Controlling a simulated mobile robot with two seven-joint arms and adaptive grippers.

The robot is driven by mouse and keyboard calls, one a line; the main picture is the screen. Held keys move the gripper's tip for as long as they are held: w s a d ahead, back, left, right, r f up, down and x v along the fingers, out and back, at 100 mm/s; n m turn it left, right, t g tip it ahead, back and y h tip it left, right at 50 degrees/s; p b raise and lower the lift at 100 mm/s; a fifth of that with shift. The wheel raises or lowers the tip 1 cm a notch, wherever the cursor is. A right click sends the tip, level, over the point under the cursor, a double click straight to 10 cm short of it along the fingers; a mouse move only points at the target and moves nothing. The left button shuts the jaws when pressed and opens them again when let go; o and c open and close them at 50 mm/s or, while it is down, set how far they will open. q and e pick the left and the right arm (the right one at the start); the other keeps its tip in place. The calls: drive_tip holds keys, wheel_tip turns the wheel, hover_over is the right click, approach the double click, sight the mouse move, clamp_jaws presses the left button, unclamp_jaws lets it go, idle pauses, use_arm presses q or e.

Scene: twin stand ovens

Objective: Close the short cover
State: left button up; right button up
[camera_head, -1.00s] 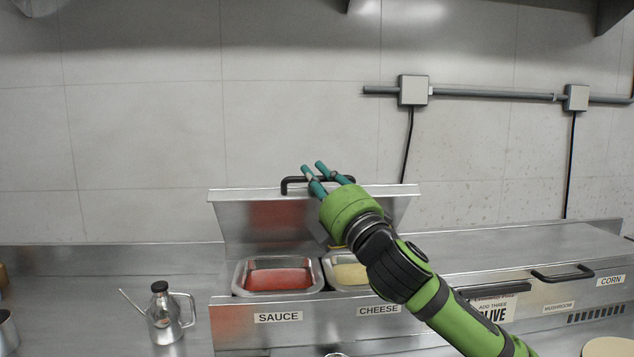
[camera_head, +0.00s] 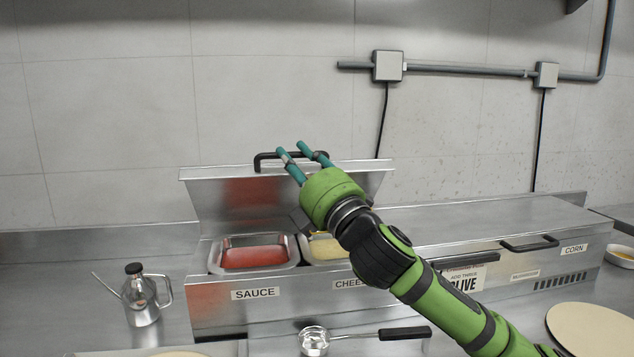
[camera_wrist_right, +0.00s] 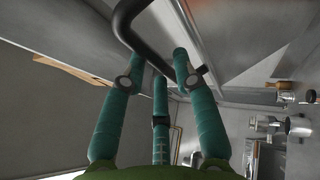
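The short cover (camera_head: 230,195) is a steel lid standing raised over the sauce and cheese bins, with a black bar handle (camera_head: 262,160) along its top edge. My right gripper (camera_head: 294,148) is at that handle, its teal fingers reaching over the top edge. In the right wrist view, the fingers of the gripper (camera_wrist_right: 158,68) are spread apart and the black handle (camera_wrist_right: 140,42) crosses near their tips. I cannot tell whether they touch it. My left gripper is out of view.
The red sauce bin (camera_head: 255,257) and the cheese bin (camera_head: 325,249) lie open below the cover. A longer closed cover (camera_head: 480,222) is to the right. An oil can (camera_head: 142,300) stands left, a ladle (camera_head: 313,340) in front.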

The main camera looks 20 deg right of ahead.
drive_tip(key=v, duration=1)
drive_tip(key=shift+d, duration=0.1)
drive_tip(key=shift+c, duration=0.4)
